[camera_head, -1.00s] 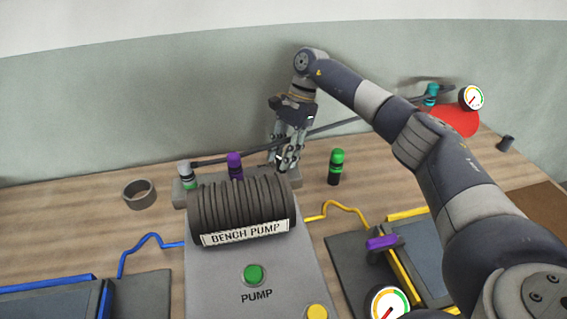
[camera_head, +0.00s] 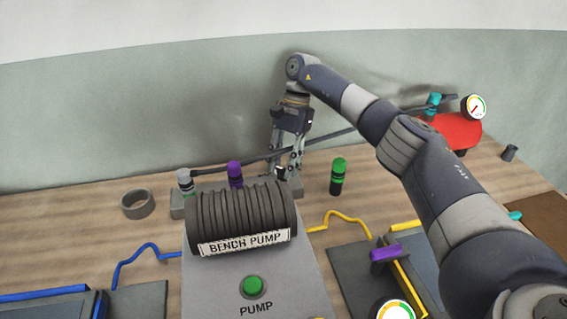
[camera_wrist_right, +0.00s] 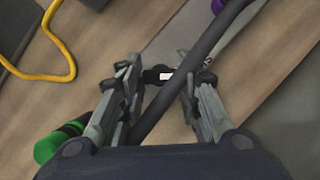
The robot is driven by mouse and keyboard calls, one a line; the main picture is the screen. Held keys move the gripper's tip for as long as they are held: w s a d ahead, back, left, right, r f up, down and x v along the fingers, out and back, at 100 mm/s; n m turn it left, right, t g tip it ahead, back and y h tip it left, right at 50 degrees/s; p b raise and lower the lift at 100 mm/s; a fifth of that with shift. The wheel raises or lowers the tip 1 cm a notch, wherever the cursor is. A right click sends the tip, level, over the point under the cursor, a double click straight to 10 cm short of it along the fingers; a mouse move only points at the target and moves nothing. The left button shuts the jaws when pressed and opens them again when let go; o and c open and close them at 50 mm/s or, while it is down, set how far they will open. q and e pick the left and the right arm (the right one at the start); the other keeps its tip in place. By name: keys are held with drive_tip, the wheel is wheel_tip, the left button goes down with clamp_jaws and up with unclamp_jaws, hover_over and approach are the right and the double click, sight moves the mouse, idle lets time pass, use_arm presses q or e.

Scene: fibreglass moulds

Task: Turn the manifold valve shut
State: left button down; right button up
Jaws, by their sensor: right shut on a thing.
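The manifold (camera_head: 209,196) is a grey block behind the bench pump. A small black valve handle with a white patch (camera_wrist_right: 166,76) is at its right end. My right gripper (camera_head: 284,172) points down there from above. In the right wrist view, my right gripper (camera_wrist_right: 160,82) is shut on this handle, one finger at each end. A dark hose (camera_wrist_right: 190,68) runs between the fingers and hides part of the handle. The valve's body is mostly hidden in the head view. My left gripper is not in view.
The bench pump (camera_head: 243,218) stands in front of the manifold. A purple-topped fitting (camera_head: 235,173) is to the gripper's left, and a green-topped cylinder (camera_head: 338,176) stands to its right. A red pot (camera_head: 458,131) is at the back right. A grey ring (camera_head: 138,203) lies left.

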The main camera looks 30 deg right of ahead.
drive_tip(key=o, duration=1.1)
drive_tip(key=shift+r, duration=0.1)
drive_tip(key=shift+v, duration=3.7)
drive_tip(key=shift+s, duration=0.1)
